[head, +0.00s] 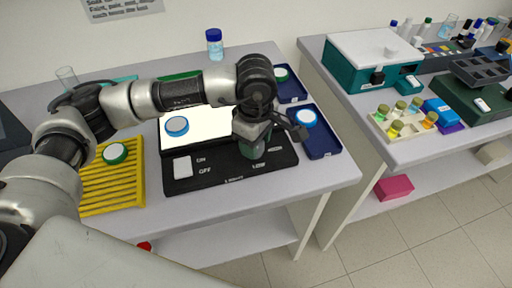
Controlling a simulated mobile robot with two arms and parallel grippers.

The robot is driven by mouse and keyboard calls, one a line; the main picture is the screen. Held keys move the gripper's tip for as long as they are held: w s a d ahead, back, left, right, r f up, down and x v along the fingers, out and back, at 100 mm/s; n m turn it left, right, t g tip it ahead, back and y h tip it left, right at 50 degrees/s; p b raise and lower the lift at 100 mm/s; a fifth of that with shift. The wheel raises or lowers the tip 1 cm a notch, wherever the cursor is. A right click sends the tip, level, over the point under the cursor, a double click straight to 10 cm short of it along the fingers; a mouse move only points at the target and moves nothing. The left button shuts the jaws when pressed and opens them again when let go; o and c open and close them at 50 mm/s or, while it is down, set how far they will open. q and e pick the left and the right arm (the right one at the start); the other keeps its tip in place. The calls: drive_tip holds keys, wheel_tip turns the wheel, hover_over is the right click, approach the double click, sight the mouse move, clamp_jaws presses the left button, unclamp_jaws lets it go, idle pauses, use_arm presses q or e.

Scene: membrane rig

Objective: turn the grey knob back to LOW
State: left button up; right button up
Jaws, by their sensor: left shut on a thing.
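The black rig (215,182) lies on the near table with a bright white panel, a white switch (182,167) marked ON and OFF, and small lettering on its front edge that is too small to read surely. My left arm reaches in from the left across the panel. My left gripper (252,150) points down at the right part of the rig and is shut on the grey knob, which is mostly hidden behind the gripper. The knob's pointer and setting cannot be made out. My right gripper is not in view.
A yellow rack (113,188) with a green-rimmed disc (115,153) stands left of the rig. A blue tray (324,143) with a blue-rimmed disc (306,117) lies close to the right. A blue-capped bottle (214,45) stands behind. A gap separates the right table.

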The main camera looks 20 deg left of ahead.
use_arm(q)
drive_tip(key=shift+w+r, duration=0.1)
drive_tip(key=shift+r, duration=0.1)
idle(0.4)
drive_tip(key=o, duration=0.9)
drive_tip(key=shift+a+f, duration=0.1)
wheel_tip(320, 180, up, 11)
drive_tip(key=shift+f+b, duration=0.1)
drive_tip(key=shift+b, duration=0.8)
